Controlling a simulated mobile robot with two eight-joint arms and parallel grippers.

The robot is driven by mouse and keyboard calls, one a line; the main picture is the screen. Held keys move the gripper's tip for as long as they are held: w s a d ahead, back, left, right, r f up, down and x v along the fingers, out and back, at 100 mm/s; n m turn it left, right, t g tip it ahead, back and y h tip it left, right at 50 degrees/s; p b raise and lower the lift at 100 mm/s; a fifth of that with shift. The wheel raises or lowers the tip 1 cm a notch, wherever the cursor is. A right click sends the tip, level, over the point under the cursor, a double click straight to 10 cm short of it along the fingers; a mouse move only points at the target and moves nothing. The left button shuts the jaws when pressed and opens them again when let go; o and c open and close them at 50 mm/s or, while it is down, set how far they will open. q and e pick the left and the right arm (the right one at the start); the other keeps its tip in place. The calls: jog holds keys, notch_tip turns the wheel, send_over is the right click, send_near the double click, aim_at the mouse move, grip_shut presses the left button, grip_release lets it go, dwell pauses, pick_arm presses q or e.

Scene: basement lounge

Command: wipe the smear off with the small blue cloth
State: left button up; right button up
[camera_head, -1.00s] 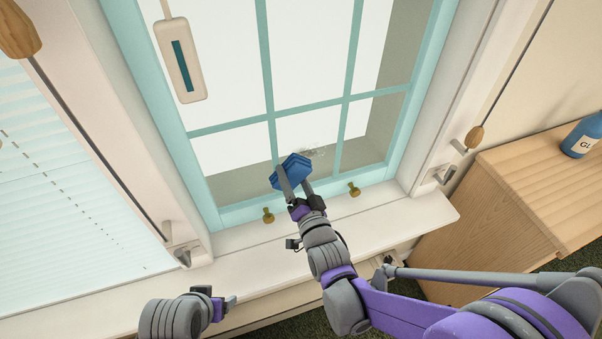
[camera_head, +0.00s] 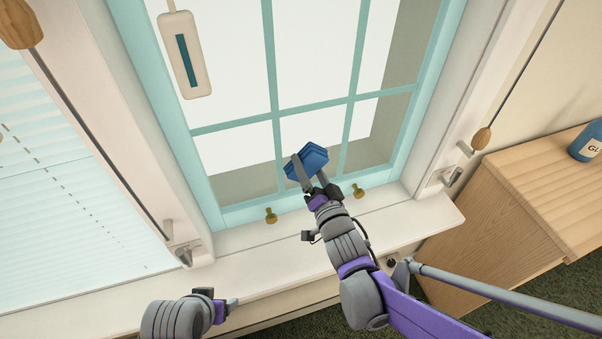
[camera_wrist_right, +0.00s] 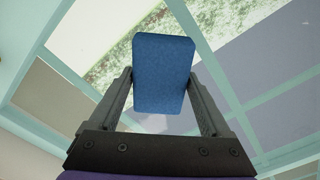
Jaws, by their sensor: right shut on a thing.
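The small blue cloth (camera_head: 313,156) is folded into a thick pad. My right gripper (camera_head: 307,170) is shut on it and holds it in front of the lower middle pane of the teal-framed window (camera_head: 309,101). In the right wrist view the cloth (camera_wrist_right: 164,65) sits between the two fingers, with window glass behind it. I cannot tell whether it touches the glass. No smear can be made out now; the cloth covers the spot where a faint mark showed earlier. My left gripper (camera_head: 220,305) is low at the left, in front of the sill, and its jaw opening is unclear.
Two brass knobs (camera_head: 271,215) (camera_head: 358,191) stand on the window's bottom rail, near my right gripper. The white sill (camera_head: 400,240) runs below. A thermometer-like plaque (camera_head: 185,55) hangs at upper left. A wooden cabinet (camera_head: 520,205) with a blue bottle (camera_head: 588,143) stands at right.

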aim_at(326, 164)
jog(key=shift+w+d, duration=0.15)
jog(key=shift+d, duration=0.15)
jog(key=shift+w+d+f+b, duration=0.1)
jog(key=shift+w+d+b, duration=0.05)
jog(key=shift+d+b, duration=0.35)
jog(key=shift+w+d+f+b, duration=0.1)
jog(key=shift+w+d+b, duration=0.05)
jog(key=shift+d+b, duration=0.3)
jog(key=shift+w+d+r+b, duration=0.15)
jog(key=shift+d+b, duration=0.1)
jog(key=shift+d, duration=0.2)
jog(key=shift+w+d+b, duration=0.1)
jog(key=shift+d+b, duration=0.1)
jog(key=shift+d, duration=0.2)
